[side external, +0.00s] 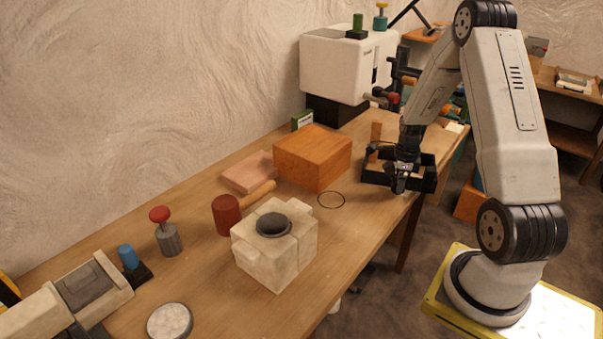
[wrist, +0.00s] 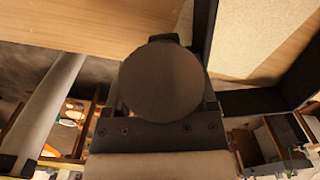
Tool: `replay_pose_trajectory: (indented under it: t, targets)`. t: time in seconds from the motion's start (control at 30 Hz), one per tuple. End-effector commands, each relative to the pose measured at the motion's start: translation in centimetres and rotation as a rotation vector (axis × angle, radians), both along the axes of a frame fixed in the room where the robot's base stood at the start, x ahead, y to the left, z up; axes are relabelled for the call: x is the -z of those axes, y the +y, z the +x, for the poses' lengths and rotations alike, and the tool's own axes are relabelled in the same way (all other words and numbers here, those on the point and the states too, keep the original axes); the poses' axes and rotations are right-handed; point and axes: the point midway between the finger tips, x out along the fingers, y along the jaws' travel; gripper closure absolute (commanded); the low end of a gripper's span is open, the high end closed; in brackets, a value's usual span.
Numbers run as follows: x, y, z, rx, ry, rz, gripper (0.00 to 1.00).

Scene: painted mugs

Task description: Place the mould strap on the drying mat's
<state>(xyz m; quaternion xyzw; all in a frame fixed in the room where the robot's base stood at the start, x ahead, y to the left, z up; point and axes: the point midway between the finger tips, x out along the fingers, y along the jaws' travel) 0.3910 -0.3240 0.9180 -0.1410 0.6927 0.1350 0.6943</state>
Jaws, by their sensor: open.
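A thin dark ring (side external: 331,200), which may be the mould strap, lies flat on the wooden table, right of the pale block mould (side external: 275,250). I cannot pick out a drying mat for certain; a flat pinkish-brown slab (side external: 248,172) lies left of the orange-brown box. My gripper (side external: 397,186) points down at the front of the black open tray (side external: 428,180), apart from the ring and to its right. It is open. In the wrist view a dark round disc (wrist: 160,80) covers the middle and hides the fingertips, and the tray's black wall (wrist: 255,101) shows at right.
An orange-brown box (side external: 312,158) stands behind the ring. A white machine (side external: 345,65) stands at the back. The table is clear between ring and tray.

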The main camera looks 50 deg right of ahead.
Motion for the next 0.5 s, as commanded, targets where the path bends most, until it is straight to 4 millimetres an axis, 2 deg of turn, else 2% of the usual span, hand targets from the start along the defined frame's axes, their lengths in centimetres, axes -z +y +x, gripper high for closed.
replay_pose_trajectory:
  t: [0.27, 0.5]
  targets:
    - [-0.7, -0.1, 0.1, 0.0, -0.002, -0.002, 0.24]
    - [-2.8, 0.0, 0.0, 0.0, -0.002, -0.003, 0.24]
